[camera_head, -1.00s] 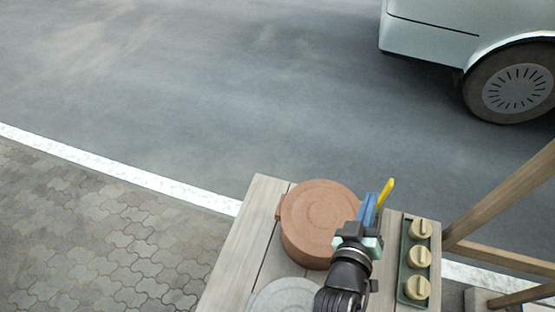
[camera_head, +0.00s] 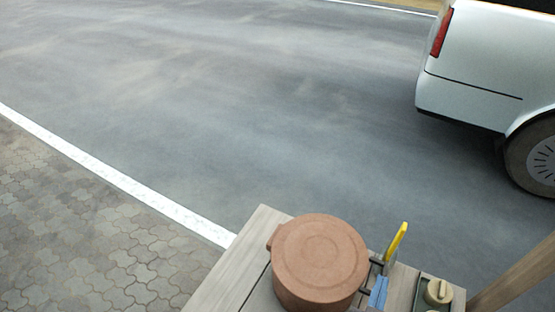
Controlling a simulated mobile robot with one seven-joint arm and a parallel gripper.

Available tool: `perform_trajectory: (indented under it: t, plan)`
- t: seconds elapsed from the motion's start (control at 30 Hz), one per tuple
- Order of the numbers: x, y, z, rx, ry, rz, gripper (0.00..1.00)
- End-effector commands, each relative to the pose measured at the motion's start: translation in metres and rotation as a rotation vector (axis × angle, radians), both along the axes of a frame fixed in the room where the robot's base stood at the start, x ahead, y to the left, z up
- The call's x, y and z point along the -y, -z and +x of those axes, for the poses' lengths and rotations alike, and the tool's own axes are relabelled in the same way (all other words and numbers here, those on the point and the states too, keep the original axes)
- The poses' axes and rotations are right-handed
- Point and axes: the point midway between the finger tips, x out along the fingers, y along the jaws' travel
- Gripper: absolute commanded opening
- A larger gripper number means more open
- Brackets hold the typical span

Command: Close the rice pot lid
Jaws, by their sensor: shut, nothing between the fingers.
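The brown clay rice pot (camera_head: 318,275) stands on the wooden table, its bottom cut by the lower edge. Its round lid (camera_head: 318,250) lies flat over the top, and I see no gap at the rim. A small lug shows on its left. My gripper (camera_head: 379,290) shows only as a blue finger part low in the picture, just right of the pot. It is shut, with nothing seen in it. The rest of my arm is out of view. I cannot tell whether it touches the pot.
A yellow-ended item (camera_head: 398,240) stands right of the pot, close behind my gripper. A green tray (camera_head: 427,305) with a cream knob-like piece (camera_head: 439,291) lies further right. A wooden beam (camera_head: 515,278) rises at the right. Bare table (camera_head: 235,275) shows left.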

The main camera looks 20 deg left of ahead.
Motion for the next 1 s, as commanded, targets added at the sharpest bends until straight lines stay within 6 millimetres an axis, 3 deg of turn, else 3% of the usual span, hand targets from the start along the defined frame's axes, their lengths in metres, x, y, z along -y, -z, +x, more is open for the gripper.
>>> perform_trajectory:
  t: [0.77,1.0]
  plan:
    - [-0.001,0.006,-0.001,-0.009,0.000,0.000,0.00]
    - [-0.001,-0.017,0.006,-0.005,-0.001,-0.001,0.00]
